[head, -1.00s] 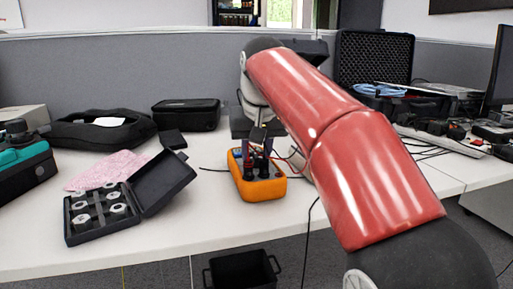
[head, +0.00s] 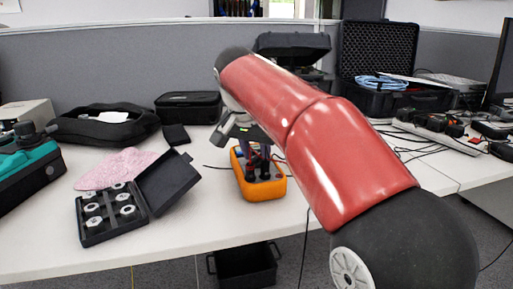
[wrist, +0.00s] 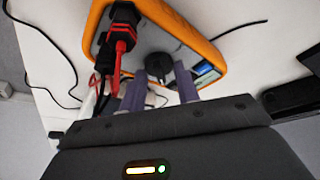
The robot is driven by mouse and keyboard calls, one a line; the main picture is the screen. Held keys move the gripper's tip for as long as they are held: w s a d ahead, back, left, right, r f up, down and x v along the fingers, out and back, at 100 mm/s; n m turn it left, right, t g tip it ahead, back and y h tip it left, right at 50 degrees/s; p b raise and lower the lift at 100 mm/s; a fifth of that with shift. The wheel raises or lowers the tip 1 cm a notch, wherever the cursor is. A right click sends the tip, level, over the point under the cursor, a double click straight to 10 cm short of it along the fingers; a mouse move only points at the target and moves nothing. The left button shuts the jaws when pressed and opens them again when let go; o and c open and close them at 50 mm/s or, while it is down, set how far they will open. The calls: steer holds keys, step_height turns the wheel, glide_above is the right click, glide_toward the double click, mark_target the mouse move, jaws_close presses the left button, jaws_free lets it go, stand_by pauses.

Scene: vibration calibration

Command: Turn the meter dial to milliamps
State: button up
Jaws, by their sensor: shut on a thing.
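The meter (head: 262,192) is an orange-cased unit lying face up on the white table in the head view. In the wrist view the meter (wrist: 204,48) fills the upper middle, with its black round dial (wrist: 160,65) on a grey face. My gripper (wrist: 157,78) reaches over the face, one finger on each side of the dial, shut on it. A black plug with a red lead (wrist: 119,42) stands left of the dial. The screen (wrist: 207,74) is at right, partly hidden by a finger. The dial's pointer setting cannot be read.
An open black case of metal weights (head: 110,214) lies left of the meter, beside a pink cloth (head: 115,168). A black pouch (head: 188,108) and open cases stand behind. A black bin (head: 245,266) is below the table edge. Thin cables run beside the meter.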

stand_by(0.4)
steer(key=o, duration=1)
steer(key=shift+c, duration=0.2)
steer(key=p+v, duration=0.2)
steer(key=v, duration=0.6)
